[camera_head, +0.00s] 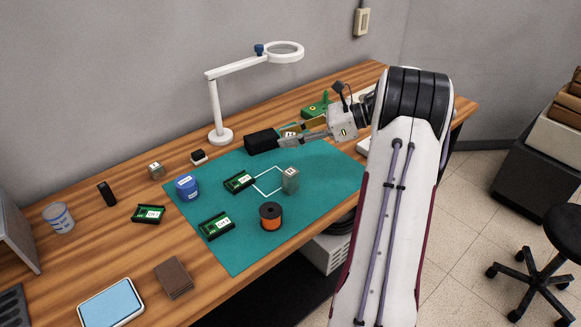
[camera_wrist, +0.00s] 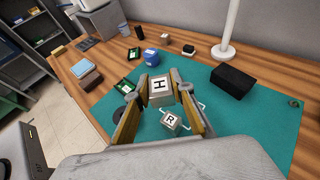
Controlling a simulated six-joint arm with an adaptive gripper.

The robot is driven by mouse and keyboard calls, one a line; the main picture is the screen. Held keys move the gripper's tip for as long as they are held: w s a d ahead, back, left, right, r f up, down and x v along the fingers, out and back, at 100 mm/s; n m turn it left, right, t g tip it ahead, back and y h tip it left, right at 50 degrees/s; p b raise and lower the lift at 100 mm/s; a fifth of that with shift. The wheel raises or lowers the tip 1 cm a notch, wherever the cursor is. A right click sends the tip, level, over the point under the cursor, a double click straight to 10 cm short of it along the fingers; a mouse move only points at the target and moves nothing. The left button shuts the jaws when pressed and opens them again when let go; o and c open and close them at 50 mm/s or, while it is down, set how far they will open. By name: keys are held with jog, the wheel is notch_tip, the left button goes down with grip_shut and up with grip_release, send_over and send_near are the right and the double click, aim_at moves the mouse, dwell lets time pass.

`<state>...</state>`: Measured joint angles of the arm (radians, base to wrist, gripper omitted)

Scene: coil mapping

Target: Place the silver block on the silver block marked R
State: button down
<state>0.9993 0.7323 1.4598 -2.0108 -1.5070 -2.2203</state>
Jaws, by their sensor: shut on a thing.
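My gripper (camera_wrist: 160,92) is shut on a silver block marked H (camera_wrist: 159,91), with one finger on each side of it. The block is held in the air, between the camera and the mat. The silver block marked R (camera_wrist: 170,121) lies lower, on the green mat beside the white outline, apart from the held block. In the head view a silver block (camera_head: 290,181) stands on the mat at the right of the white outline. My gripper (camera_head: 286,136) is above and behind it there; the held block is hard to make out in that view.
The green mat (camera_head: 325,165) also bears green boards (camera_head: 216,226), an orange spool (camera_head: 271,217), a blue jar (camera_head: 187,187) and a black box (camera_head: 262,141). A white magnifier lamp (camera_head: 221,135) stands behind. Another small silver block (camera_head: 156,171) is on the wood at left.

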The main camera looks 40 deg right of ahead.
send_over(290, 171)
jog(key=shift+f, duration=2.75)
jog(key=shift+f, duration=1.9)
jog(key=shift+f, duration=0.15)
jog(key=c, duration=1.7)
grip_release()
jog(key=shift+r, duration=0.2)
jog(key=v, duration=1.2)
